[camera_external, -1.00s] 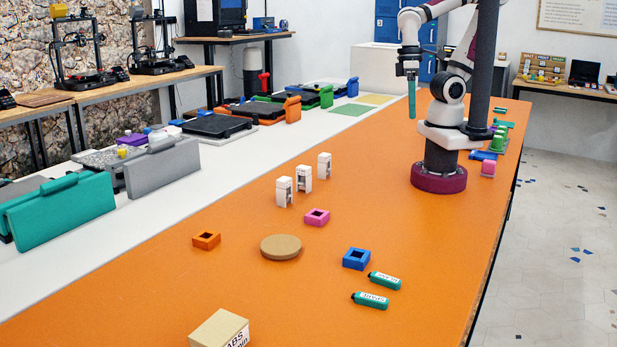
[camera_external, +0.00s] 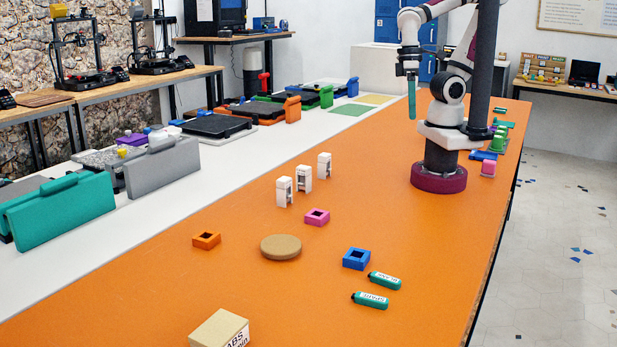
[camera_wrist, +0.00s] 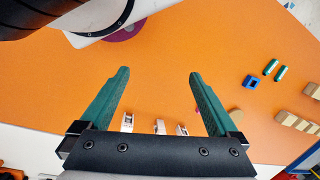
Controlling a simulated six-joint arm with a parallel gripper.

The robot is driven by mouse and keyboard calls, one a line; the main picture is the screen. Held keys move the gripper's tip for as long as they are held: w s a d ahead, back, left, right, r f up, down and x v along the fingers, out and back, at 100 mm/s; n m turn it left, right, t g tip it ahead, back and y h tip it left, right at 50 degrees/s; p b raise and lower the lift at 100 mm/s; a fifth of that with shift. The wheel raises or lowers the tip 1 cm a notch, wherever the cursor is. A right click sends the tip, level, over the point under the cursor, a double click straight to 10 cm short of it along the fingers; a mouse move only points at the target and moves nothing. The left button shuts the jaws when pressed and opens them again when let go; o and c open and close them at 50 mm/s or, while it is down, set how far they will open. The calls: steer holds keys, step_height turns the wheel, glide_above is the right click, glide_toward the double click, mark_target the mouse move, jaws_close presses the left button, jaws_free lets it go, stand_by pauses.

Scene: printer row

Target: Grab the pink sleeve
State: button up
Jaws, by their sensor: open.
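The pink sleeve (camera_external: 317,217) is a small square block with a square hole in its top. My gripper (camera_external: 411,98) hangs high above the table, pointing down, well away from the sleeve. In the wrist view its two green fingers (camera_wrist: 159,73) are wide apart with nothing between them.
Three white clips (camera_external: 304,179) stand near the sleeve. An orange sleeve (camera_external: 206,241), a tan disc (camera_external: 281,247), a blue sleeve (camera_external: 356,259) and two green bottles (camera_external: 370,300) lie nearer the camera. A cardboard box (camera_external: 220,329) stands at the front. Open table lies between my base and the sleeve.

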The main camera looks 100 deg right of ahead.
steer(key=n, duration=0.1)
steer(key=n+t+h, duration=1)
steer(key=n+h, duration=0.1)
steer(key=n, duration=2)
glide_above(312, 212)
steer(key=s+a, duration=1.1)
steer(key=f, duration=1.6)
steer(key=shift+d+f, duration=0.2)
steer(key=shift+f, duration=0.05)
steer(key=x, duration=1.5)
steer(key=shift+d, duration=0.15)
steer(key=shift+w+d, duration=0.1)
steer(key=shift+w, duration=0.1)
steer(key=c, duration=1.4)
